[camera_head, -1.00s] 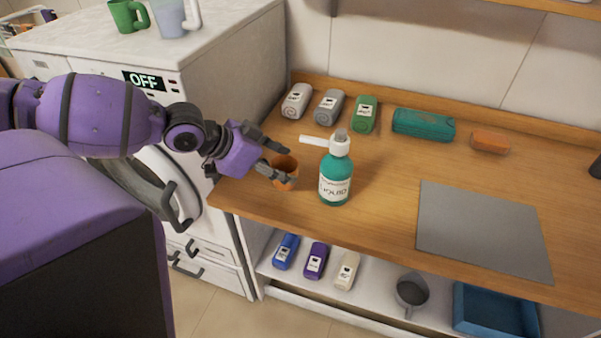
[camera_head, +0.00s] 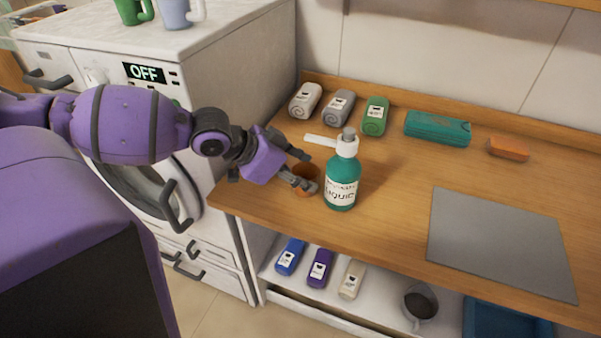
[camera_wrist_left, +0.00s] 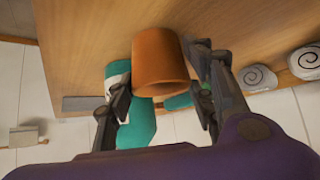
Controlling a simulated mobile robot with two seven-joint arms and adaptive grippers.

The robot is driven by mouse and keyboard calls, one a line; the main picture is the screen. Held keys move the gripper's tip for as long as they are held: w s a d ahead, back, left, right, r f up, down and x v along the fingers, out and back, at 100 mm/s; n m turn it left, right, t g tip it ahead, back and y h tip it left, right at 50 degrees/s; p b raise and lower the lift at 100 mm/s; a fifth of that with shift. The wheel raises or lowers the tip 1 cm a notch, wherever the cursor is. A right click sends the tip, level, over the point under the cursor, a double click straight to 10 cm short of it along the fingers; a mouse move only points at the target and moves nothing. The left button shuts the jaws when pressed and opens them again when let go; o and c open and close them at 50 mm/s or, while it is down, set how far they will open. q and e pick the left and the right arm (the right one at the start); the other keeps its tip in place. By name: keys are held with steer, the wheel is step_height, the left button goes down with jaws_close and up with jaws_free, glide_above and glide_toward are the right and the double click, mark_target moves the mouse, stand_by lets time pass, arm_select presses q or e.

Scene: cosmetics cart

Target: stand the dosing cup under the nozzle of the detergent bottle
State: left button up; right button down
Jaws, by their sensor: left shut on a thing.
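The orange dosing cup (camera_head: 301,189) is upright at the left side of the teal detergent bottle (camera_head: 341,190). It also shows large in the left wrist view (camera_wrist_left: 160,62). The bottle stands on the wooden counter, with its white nozzle (camera_head: 318,141) pointing left, above the cup in the head view. My left gripper (camera_head: 310,171) is shut on the cup, with fingers on both sides of it. The fingers hide part of the cup, and I cannot tell whether its base touches the counter. The bottle (camera_wrist_left: 138,125) is partly hidden behind the cup in the left wrist view. My right gripper is not in view.
Rolled towels (camera_head: 340,107), a teal case (camera_head: 437,128) and an orange block (camera_head: 507,149) line the back of the counter (camera_head: 390,205). A grey mat (camera_head: 500,243) lies at right. The washing machine (camera_head: 240,75) stands at left. The counter's front edge is near the cup.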

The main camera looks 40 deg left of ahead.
arm_select(q)
steer(key=o, duration=1)
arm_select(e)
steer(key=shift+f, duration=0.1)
arm_select(q)
steer(key=shift+s+a+r, duration=0.15)
steer(key=shift+s+r, duration=0.05)
steer(key=shift+r, duration=0.1)
steer(key=p+v, duration=0.6)
steer(key=v, duration=0.5)
steer(key=shift+s+r, duration=0.15)
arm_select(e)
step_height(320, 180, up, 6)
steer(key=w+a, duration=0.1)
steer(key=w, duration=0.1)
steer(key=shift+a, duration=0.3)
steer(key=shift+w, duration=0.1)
